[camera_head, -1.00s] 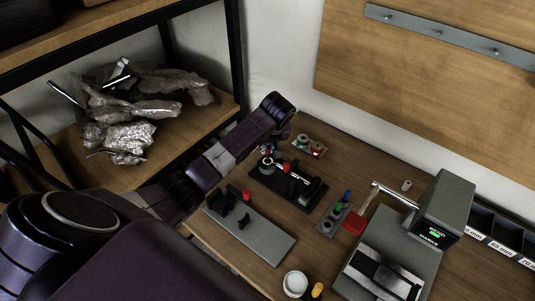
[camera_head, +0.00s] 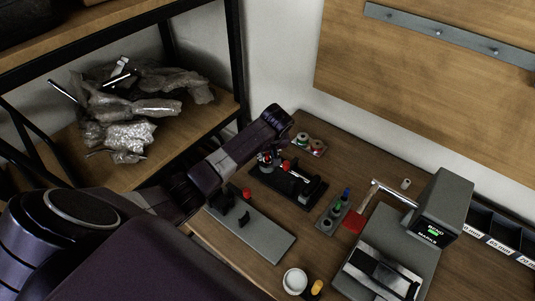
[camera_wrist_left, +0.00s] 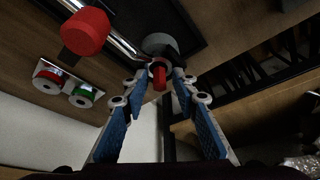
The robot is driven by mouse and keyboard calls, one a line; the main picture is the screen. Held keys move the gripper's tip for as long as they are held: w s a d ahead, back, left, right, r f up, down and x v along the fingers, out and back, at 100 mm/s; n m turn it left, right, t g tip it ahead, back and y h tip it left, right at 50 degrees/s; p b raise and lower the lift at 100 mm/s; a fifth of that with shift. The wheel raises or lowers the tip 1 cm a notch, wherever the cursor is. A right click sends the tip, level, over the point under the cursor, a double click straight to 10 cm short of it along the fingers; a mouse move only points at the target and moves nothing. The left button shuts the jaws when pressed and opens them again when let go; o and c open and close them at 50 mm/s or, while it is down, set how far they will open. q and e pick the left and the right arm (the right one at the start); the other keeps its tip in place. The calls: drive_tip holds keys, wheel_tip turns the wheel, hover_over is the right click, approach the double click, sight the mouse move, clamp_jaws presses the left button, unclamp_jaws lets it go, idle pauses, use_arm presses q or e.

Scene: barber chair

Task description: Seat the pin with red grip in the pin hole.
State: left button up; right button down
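In the left wrist view a small red grip (camera_wrist_left: 160,76) stands between my fingertips, beside a grey round part (camera_wrist_left: 159,44) of a black fixture. How deep its pin sits, and the pin hole itself, are hidden. My left gripper (camera_wrist_left: 160,84) is open around the red grip, with blue-padded fingers on both sides and visible gaps. In the head view this gripper (camera_head: 267,158) is low over the left end of the black fixture (camera_head: 305,193). A larger red knob (camera_wrist_left: 85,31) is on the fixture; it also shows in the head view (camera_head: 286,164). My right gripper is out of view.
A grey plate (camera_head: 263,239) with black brackets and a red knob (camera_head: 246,194) lies in front. A spool tray (camera_head: 311,147) is behind. A grey holder (camera_head: 327,224) with blue and green pegs and a grey machine (camera_head: 445,207) stand right. A shelf is left.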

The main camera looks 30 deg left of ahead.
use_arm(q)
drive_tip(key=b+v, duration=0.1)
drive_tip(key=v, duration=1.1)
drive_tip(key=shift+w, duration=0.1)
idle(0.4)
